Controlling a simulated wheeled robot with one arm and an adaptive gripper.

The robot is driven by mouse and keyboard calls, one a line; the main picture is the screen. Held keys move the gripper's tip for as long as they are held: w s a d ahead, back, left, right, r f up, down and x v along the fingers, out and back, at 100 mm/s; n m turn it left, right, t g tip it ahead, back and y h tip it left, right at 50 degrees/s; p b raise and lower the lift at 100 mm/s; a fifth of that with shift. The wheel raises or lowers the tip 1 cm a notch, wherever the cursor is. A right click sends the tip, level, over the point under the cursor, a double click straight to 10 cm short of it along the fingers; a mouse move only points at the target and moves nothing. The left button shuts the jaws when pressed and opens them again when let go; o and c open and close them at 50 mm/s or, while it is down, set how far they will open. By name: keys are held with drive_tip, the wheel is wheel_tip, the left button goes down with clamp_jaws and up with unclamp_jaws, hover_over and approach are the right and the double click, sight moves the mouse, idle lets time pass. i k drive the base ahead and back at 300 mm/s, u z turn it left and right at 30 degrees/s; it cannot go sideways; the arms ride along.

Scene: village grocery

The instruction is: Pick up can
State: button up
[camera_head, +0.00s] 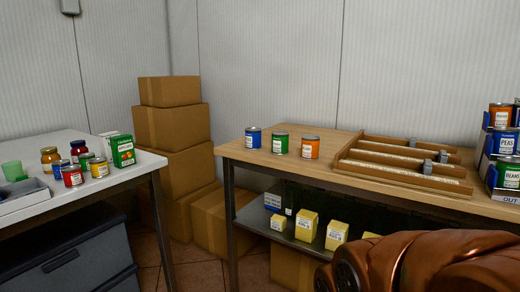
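Three cans stand upright in a row near the left end of the wooden table: a blue can (253,138), a green can (280,143) and an orange can (310,147). More cans stand on the white table at left, among them a red can (72,176) and a yellow can (99,168). Further cans, such as an orange one (499,115) and a blue one marked PEAS (506,141), sit in a stepped rack at the right edge. My copper-coloured arm shows at the lower right. My gripper is not in view, and which can the task means cannot be told.
A low wooden divider tray (360,170) lies on the wooden table (235,151) right of the three cans. Yellow boxes (306,225) stand on the shelf below. Cardboard boxes (172,127) are stacked between the tables. A green carton (123,151) and jars (50,159) stand at left.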

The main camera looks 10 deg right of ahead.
sight(252, 135)
drive_tip(key=z, duration=0.25)
drive_tip(key=k, duration=0.3)
drive_tip(key=u, duration=1.25)
drive_tip(key=i, duration=0.8)
drive_tip(key=u, duration=0.15)
